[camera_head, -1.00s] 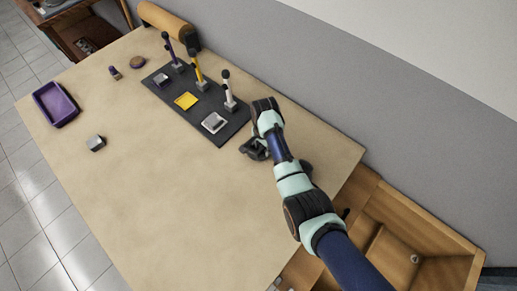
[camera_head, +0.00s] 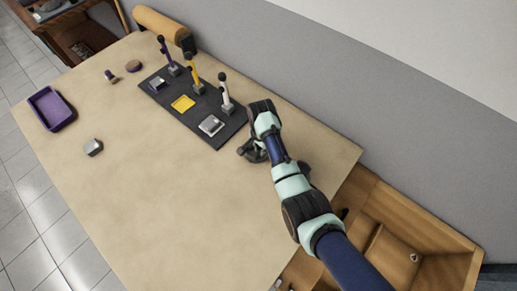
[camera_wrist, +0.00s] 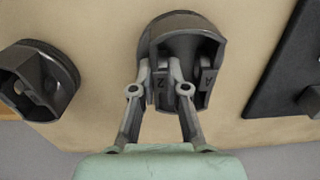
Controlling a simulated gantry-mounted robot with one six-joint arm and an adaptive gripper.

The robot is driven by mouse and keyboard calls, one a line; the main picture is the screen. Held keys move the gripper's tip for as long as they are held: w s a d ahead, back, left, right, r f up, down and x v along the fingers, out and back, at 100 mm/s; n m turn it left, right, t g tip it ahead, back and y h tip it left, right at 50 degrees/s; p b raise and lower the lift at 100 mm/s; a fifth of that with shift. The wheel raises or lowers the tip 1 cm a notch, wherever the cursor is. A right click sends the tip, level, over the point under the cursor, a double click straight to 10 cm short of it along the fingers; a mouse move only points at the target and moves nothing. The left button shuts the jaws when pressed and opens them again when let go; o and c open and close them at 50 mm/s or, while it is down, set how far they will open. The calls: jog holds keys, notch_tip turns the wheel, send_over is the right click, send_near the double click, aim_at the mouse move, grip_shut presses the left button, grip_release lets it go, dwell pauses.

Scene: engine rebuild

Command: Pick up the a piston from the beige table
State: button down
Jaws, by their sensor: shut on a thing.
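A dark grey metal piston (camera_wrist: 182,28) is under my gripper in the wrist view, its open hollow side facing the camera. My gripper (camera_wrist: 160,68) has its two fingers close together inside the hollow, shut on an inner part of this piston. The piston appears to be at the beige table (camera_head: 150,200); I cannot tell whether it is clear of the surface. A second dark piston (camera_wrist: 38,85) lies to the left in the wrist view, apart from my gripper. In the head view my arm largely hides the pistons and the gripper tips.
A dark board (camera_head: 200,110) with purple, yellow and white levers and square pads lies beside the gripper. A purple tray (camera_head: 52,108), a small grey block (camera_head: 93,147) and a tan roll (camera_head: 160,22) are farther off. An open wooden drawer (camera_head: 400,240) is at right. The table's middle is clear.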

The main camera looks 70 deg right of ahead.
notch_tip(320, 180, up, 20)
jog(key=p, duration=0.8)
